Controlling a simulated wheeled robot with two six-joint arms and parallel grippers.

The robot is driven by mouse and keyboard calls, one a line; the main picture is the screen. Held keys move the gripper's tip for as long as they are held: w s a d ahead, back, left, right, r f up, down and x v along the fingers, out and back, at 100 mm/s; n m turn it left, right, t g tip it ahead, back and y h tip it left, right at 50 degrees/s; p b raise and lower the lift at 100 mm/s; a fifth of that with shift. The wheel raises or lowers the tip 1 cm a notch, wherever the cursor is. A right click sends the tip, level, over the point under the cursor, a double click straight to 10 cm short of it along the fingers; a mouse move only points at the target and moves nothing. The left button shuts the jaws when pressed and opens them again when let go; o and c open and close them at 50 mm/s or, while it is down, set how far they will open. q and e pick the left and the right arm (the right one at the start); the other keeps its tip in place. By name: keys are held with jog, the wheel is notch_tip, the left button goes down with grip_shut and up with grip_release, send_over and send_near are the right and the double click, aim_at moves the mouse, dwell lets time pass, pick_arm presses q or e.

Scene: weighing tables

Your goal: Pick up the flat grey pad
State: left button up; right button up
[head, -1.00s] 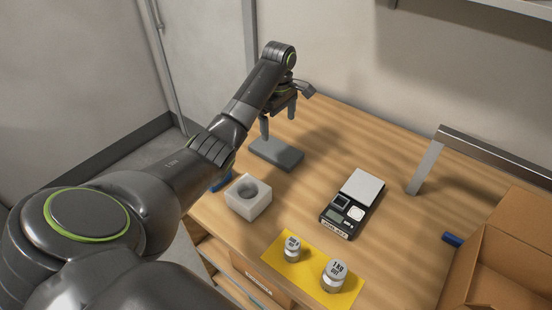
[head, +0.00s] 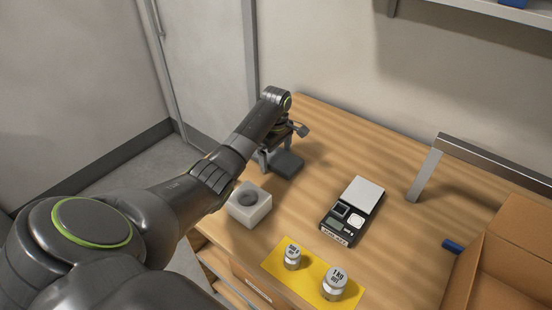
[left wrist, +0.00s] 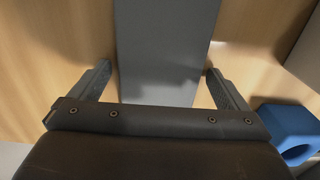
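The flat grey pad (head: 289,165) lies on the wooden table near its back left edge, partly hidden by my left gripper in the head view. My left gripper (head: 276,156) is low over the pad, pointing down. In the left wrist view the pad (left wrist: 167,50) runs between the two spread fingers of the gripper (left wrist: 158,72), one along each long side. A narrow gap shows at the left finger; I cannot tell whether the right finger touches the pad. My right gripper is not in view.
A white block with a round recess (head: 263,211) stands in front of the pad. A scale (head: 335,227), weights on a yellow mat (head: 311,286), a metal frame (head: 425,174) and a cardboard box (head: 506,260) are farther right.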

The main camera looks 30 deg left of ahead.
aim_at(276, 156)
pick_arm(q)
jog(key=c, duration=0.8)
notch_tip(276, 156, up, 10)
jog(key=shift+r+p, duration=0.1)
jog(key=shift+p, duration=0.25)
jog(key=shift+c, duration=0.2)
